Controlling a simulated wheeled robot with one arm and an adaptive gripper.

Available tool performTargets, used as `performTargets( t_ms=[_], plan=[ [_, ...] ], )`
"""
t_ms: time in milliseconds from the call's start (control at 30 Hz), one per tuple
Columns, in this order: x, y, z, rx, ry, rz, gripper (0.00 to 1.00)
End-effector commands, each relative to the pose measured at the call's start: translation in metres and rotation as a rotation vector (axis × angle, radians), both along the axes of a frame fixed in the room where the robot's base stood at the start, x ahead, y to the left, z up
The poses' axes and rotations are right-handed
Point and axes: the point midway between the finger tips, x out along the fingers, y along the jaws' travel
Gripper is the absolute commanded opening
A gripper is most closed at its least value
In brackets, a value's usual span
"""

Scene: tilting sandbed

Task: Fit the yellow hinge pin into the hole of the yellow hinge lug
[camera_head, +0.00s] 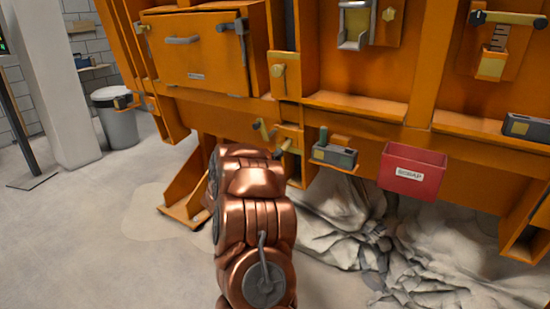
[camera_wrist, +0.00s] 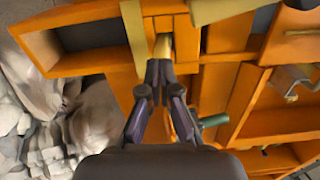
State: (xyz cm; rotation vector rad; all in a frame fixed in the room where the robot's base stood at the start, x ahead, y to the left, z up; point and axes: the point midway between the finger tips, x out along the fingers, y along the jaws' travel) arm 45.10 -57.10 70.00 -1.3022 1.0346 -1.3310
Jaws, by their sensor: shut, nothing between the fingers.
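My gripper (camera_wrist: 160,70) is shut and empty in the wrist view. Its fingertips are at the near end of a short yellow pin-like piece (camera_wrist: 163,46), which is set against the orange frame; I cannot tell whether they touch it. In the head view, a bent yellow piece (camera_head: 263,130) and a small yellow piece (camera_head: 286,144) sit on the orange frame just beyond my copper arm. I cannot tell which of these is the hinge pin and which is the lug. The lug's hole is not visible. In the head view my arm hides most of the gripper.
The orange machine (camera_head: 230,112) fills the back, with a handled door (camera_head: 195,60). A grey box with a green knob (camera_head: 335,155) and a red bin (camera_head: 412,171) are right of my arm. Crumpled grey cloth (camera_head: 340,222) lies below. Open floor (camera_head: 100,240) is at left.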

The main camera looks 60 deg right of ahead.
Motion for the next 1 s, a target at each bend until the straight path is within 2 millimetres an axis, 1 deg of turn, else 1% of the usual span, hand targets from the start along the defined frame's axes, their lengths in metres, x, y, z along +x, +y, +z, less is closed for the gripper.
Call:
performTargets(
  t_ms=[267, 900, 1000],
  plan=[
    [0.0, 0.0, 0.0, 0.0, 0.0, 0.0, 0.0],
    [0.0, -0.01, 0.002, -0.001, 0.0, -0.001, 0.0],
    [0.0, -0.009, 0.002, -0.001, 0.0, -0.001, 0.0]
  ],
)
